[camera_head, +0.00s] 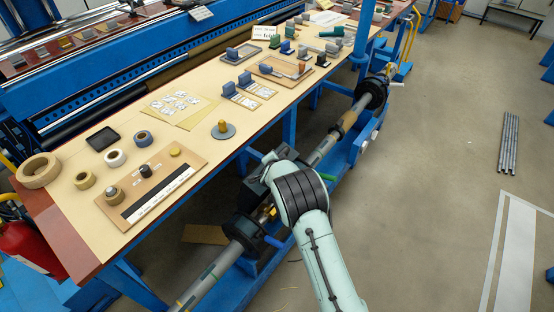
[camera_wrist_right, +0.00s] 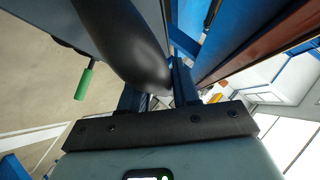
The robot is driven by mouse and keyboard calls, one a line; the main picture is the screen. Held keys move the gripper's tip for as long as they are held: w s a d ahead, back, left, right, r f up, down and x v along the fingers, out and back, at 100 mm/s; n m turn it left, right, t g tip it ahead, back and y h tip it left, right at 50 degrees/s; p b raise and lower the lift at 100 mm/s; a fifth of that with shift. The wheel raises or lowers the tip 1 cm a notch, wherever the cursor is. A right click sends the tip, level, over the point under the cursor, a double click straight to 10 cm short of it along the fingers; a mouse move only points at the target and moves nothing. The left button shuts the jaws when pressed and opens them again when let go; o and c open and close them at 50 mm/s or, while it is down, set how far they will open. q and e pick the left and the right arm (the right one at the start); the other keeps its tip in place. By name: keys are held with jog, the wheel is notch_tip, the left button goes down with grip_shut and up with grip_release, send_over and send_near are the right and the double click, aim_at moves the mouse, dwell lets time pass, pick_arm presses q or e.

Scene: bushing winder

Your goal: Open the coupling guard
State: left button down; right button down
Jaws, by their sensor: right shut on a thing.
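My right arm reaches in from the bottom of the head view, to the shaft line beside the bench. Its dark gripper (camera_head: 258,184) is partly hidden behind the wrist. In the right wrist view, a large smooth dark grey curved body (camera_wrist_right: 125,40), which looks like the coupling guard, lies at the fingers of my right gripper (camera_wrist_right: 158,85). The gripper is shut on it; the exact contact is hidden. In the head view, a black coupling housing (camera_head: 242,228) sits on the grey shaft (camera_head: 215,277), with a brass-coloured part (camera_head: 266,212) next to it. My left gripper is not in view.
A long bench (camera_head: 185,130) with tape rolls, trays and small parts runs along the left of the shaft. A green handle (camera_wrist_right: 84,83) shows in the wrist view. Metal bars (camera_head: 509,142) lie on the floor at right. The floor between is clear.

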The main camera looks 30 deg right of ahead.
jog(key=shift+r, duration=0.1)
jog(key=c, duration=0.9)
grip_release()
jog(key=v, duration=1.3)
jog(key=shift+s+a, duration=0.15)
